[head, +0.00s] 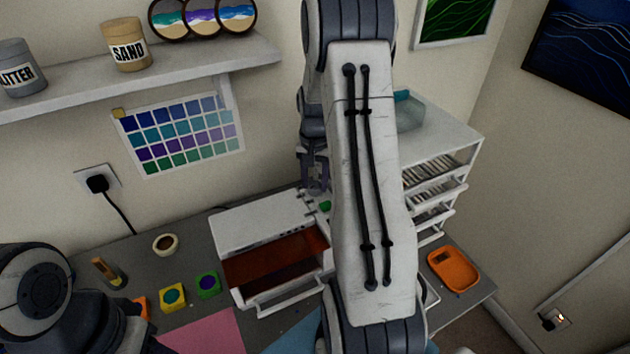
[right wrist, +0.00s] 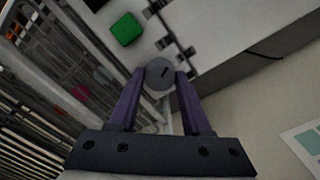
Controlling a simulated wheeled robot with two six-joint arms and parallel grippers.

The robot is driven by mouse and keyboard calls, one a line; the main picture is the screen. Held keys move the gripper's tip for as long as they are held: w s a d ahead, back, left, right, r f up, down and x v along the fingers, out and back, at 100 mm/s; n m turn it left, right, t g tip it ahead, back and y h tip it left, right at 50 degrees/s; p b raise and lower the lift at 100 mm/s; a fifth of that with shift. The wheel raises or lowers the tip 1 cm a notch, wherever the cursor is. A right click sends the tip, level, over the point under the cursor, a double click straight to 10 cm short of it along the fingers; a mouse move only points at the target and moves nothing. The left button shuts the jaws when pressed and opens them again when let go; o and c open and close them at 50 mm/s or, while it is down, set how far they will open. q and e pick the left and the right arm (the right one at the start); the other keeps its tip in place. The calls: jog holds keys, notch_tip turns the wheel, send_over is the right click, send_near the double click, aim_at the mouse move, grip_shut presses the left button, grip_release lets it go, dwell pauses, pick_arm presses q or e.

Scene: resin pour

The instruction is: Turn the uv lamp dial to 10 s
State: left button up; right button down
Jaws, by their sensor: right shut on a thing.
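The uv lamp (head: 262,222) is a white box with a dark red-orange window, standing on the grey table in the head view. Its grey round dial (right wrist: 160,73) shows in the right wrist view with a dark pointer mark. My right gripper (right wrist: 158,80) has its two purple fingers shut on the dial, one on each side. A green button (right wrist: 127,29) sits beside the dial, and it also shows in the head view (head: 325,206). My right arm hides the lamp's right part in the head view. My left arm shows at the lower left, but its gripper does not.
A white drawer unit (head: 462,146) stands right of the lamp, close to my right gripper. An orange tray (head: 454,268) lies at the right. Yellow (head: 173,296) and green-purple (head: 208,284) blocks and a small round pot (head: 166,244) are left of the lamp.

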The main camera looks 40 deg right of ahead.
aim_at(314, 185)
jog(key=shift+d+r+n, duration=0.1)
jog(key=shift+n, duration=1.6)
jog(key=shift+w, duration=0.1)
jog(key=shift+c, duration=1.8)
grip_release()
notch_tip(314, 185, up, 10)
jog(key=b, duration=0.2)
jog(key=shift+r+b, duration=0.25)
jog(key=shift+b, duration=0.05)
